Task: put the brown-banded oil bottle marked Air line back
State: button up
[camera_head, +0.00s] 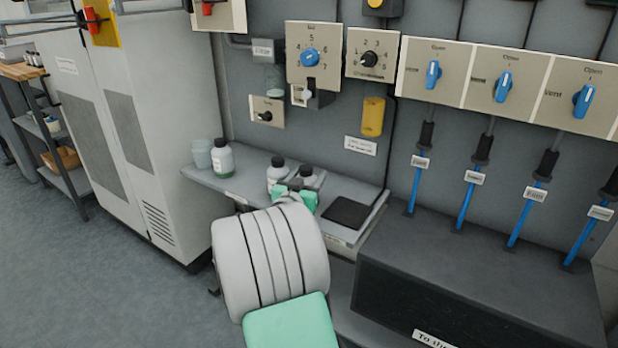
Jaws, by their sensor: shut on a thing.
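My gripper (296,193), with green fingers, is over the front part of the grey wall shelf (238,187), seen from behind past my arm. It is shut on a bottle, mostly hidden by the fingers and wrist. Two white bottles with dark caps show right by the fingers, one on the left (276,177) and one on the right (309,180). I cannot tell which of them is held. No brown band and no readable Air line mark show. A white bottle with a green lower part (222,161) stands farther left on the shelf.
Pale cups (202,154) stand at the shelf's left end. A flat device with a dark plate (346,213) lies right of my gripper. A dark bench box (470,280) fills the right; a grey cabinet (125,120) stands left. Knob panels (314,80) hang above.

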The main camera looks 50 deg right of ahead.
jog(key=o, duration=1.2)
jog(key=shift+r+p, duration=0.3)
jog(key=shift+p, duration=0.15)
jog(key=v, duration=1.2)
jog(key=w+a+f+n+y, duration=0.1)
jog(key=a+f+n+y, duration=0.2)
jog(key=a+f+y, duration=0.45)
jog(key=w+a+f+n+y, duration=0.2)
jog(key=a+f+y, duration=0.15)
jog(key=a, duration=0.65)
jog(key=s+a+n+g+y, duration=0.1)
jog(key=s+a+n+y, duration=0.1)
jog(key=a, duration=0.4)
jog(key=s+a+f+n+g+y, duration=0.1)
jog(key=s+a+n+y, duration=0.1)
jog(key=a, duration=0.4)
jog(key=s+a+n+g+y, duration=0.1)
jog(key=s+a+n+y, duration=0.1)
jog(key=s+a+n, duration=0.2)
jog(key=shift+s+a+f+n+g+p, duration=0.2)
jog(key=shift+a+n, duration=0.15)
jog(key=shift+a, duration=0.45)
jog(key=shift+s+a+f+n+g+p, duration=0.1)
jog(key=shift+s+a+n+p, duration=0.2)
jog(key=shift+a, duration=0.5)
